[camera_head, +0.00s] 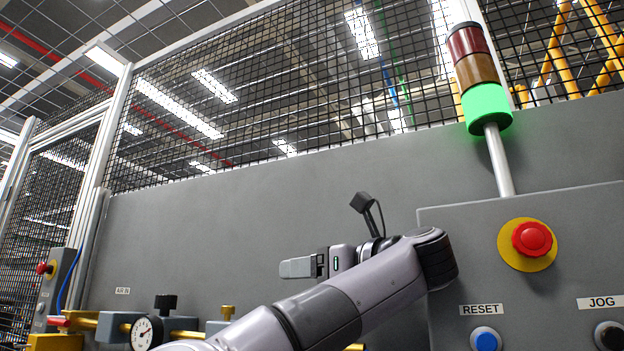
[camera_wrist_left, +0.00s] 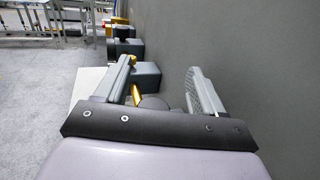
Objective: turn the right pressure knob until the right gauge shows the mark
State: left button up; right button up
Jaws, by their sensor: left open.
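A round gauge (camera_head: 146,332) with a white dial shows at the lower left of the head view, with a black knob (camera_head: 165,303) above it. A second gauge and its knob are not visible there; my left arm covers the pipework to the right. I cannot read the needle against a mark. My left gripper (camera_head: 298,267) is in front of the grey panel, above the pipe line, pointing left. In the left wrist view its fingers (camera_wrist_left: 160,80) are wide apart and empty. A dark rounded part (camera_wrist_left: 152,102) shows low between them; I cannot tell whether it is a knob.
Brass pipework with a small brass valve (camera_head: 228,312) runs along the lower panel. A control box carries a red emergency button (camera_head: 532,239), a blue RESET button (camera_head: 486,340) and a black JOG button (camera_head: 609,336). A stack light (camera_head: 487,105) glows green. The panel (camera_wrist_left: 240,60) stands close beside the right finger.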

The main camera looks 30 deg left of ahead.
pick_arm(q)
notch_tip(320, 180, up, 15)
jog(key=p, duration=1.1)
jog(key=shift+f, duration=0.15)
